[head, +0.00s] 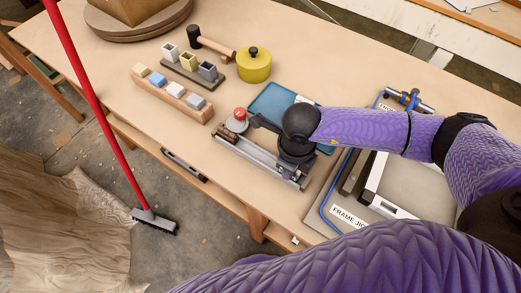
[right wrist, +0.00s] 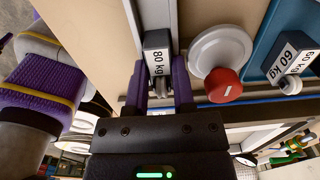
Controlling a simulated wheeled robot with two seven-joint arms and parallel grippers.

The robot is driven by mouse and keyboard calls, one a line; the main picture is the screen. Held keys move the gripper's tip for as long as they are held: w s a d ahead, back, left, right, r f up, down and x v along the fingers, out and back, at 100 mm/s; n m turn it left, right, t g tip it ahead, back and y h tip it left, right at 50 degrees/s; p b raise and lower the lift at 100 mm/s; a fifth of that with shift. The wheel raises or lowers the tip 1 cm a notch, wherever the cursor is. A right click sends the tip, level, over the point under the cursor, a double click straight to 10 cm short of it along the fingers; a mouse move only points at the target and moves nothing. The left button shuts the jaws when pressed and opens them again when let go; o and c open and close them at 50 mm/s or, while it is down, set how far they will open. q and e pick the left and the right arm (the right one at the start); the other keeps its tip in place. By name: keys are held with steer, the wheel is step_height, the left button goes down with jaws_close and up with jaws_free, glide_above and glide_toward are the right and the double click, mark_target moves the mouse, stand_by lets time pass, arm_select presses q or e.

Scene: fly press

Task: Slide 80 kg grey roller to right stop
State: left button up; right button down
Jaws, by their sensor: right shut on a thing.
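The grey roller (right wrist: 157,48) labelled 80 kg sits between the purple fingers of my right gripper (right wrist: 162,88), which is shut on it. In the head view my right wrist hangs over the right part of a metal rail fixture (head: 250,152). The wrist hides the roller and the fingertips there. The fixture's right end (head: 302,183) shows just past the wrist; I cannot clearly make out the stop. My left gripper is not in view.
A red knob on a white disc (right wrist: 220,60) stands close beside my right gripper. A blue tray (head: 268,103) holding a 60 kg piece (right wrist: 292,62) lies behind the rail. The frame jig (head: 335,222) is to the right. Wooden block holders (head: 160,91) stand left.

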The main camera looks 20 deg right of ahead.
steer(key=shift+s+d, duration=0.3)
steer(key=shift+s, duration=0.1)
steer(key=shift+c, duration=1.9)
jaws_free()
steer(key=shift+c, duration=1.3)
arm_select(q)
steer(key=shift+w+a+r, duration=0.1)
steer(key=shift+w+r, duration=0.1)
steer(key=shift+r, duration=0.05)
arm_select(e)
step_height(320, 180, up, 4)
steer(key=p, duration=0.3)
steer(key=shift+f+p, duration=0.1)
steer(key=shift+p, duration=0.25)
step_height(320, 180, up, 4)
steer(key=p, duration=0.3)
steer(key=shift+f, duration=0.25)
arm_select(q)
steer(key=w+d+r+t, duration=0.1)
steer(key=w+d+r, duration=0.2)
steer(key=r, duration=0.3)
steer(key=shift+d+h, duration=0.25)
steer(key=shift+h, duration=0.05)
arm_select(e)
steer(key=shift+f, duration=0.15)
